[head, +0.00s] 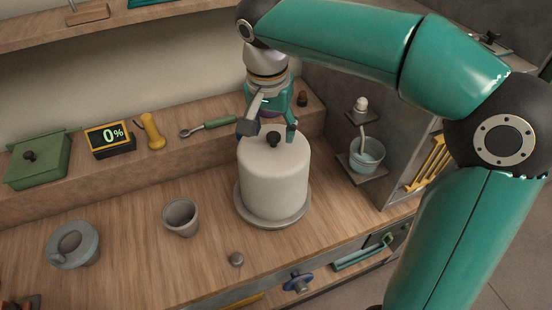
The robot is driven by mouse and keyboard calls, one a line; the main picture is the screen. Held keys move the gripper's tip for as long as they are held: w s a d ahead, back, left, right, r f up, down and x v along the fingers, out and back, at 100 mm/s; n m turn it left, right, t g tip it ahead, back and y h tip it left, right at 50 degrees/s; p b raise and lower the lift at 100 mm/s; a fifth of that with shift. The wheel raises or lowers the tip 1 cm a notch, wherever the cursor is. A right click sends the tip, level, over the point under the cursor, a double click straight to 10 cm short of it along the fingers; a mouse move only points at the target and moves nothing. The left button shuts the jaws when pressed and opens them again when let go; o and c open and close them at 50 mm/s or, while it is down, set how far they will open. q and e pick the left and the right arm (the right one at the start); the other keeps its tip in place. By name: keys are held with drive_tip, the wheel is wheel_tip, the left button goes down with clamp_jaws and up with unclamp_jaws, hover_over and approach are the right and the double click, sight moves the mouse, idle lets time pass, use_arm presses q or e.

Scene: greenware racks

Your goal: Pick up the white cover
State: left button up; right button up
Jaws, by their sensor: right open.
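The white cover (272,178) is a tall dome with a small black knob (273,139) on top. It stands upright on a round grey plate (246,214) on the wooden worktop. My right gripper (270,133) points down at the top of the cover. Its fingers are open, one on each side of the knob, and I cannot tell whether they touch it. My left gripper does not show.
A grey cup (181,217) and a grey ring-shaped pot (73,245) stand left of the cover. The raised shelf behind holds a green box (38,162), a 0% display (110,139) and a yellow dumbbell-shaped thing (152,131).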

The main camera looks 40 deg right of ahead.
drive_tip(key=shift+w+d+f, duration=0.1)
drive_tip(key=shift+d+f, duration=0.05)
drive_tip(key=shift+f, duration=1)
clamp_jaws()
